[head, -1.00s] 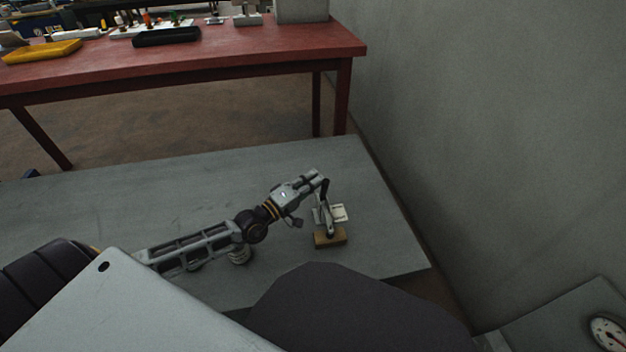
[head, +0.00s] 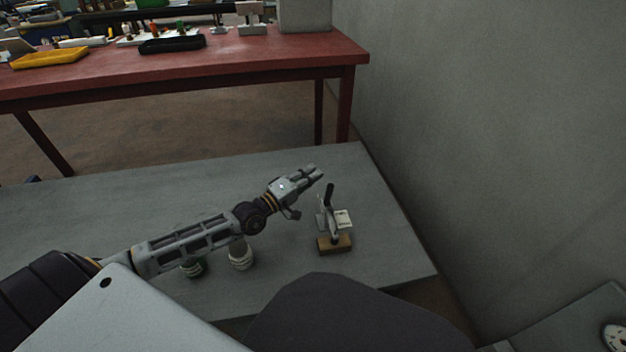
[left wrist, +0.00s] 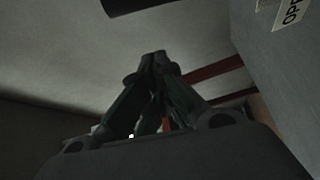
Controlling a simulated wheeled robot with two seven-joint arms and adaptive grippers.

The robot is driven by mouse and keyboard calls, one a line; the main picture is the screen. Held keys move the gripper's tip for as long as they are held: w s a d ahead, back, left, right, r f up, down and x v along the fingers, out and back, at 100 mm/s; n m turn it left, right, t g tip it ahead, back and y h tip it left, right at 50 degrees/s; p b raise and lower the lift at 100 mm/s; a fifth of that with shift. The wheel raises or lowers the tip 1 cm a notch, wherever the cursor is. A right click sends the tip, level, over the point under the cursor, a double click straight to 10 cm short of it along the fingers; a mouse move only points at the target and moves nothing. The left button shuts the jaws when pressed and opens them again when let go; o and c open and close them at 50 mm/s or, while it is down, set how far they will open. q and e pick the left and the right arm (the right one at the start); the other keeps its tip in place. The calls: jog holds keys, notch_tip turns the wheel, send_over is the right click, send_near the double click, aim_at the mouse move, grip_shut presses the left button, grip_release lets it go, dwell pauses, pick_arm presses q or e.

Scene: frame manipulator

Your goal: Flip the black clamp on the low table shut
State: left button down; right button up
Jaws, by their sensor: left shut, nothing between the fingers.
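The clamp (head: 335,222) stands on a small brown wooden block (head: 334,245) near the right end of the low grey table (head: 380,240). Its black handle (head: 329,195) points upward, leaning slightly, and a pale plate or label shows on its right side. My left gripper (head: 318,172) is just left of and above the handle tip, apart from it, as far as I can tell. The left wrist view shows its fingers (left wrist: 156,62) closed together with nothing between them. My right gripper is out of view.
Two jar-like objects, one pale (head: 241,256) and one dark green (head: 193,268), stand on the low table under my left forearm. A grey wall (head: 480,120) rises on the right. A red workbench (head: 200,65) with trays stands behind. A gauge (head: 615,337) is at bottom right.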

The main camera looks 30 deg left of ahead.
pick_arm(q)
jog(key=p+v, duration=0.3)
jog(key=v, duration=0.6)
jog(key=shift+s+f, duration=0.2)
jog(key=shift+s, duration=0.05)
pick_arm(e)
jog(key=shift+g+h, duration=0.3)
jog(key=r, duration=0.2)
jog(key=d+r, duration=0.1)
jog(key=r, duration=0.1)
pick_arm(q)
jog(key=shift+a, duration=0.1)
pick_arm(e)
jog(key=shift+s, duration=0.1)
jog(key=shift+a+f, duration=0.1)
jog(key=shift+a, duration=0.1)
pick_arm(q)
jog(key=shift+s, duration=0.1)
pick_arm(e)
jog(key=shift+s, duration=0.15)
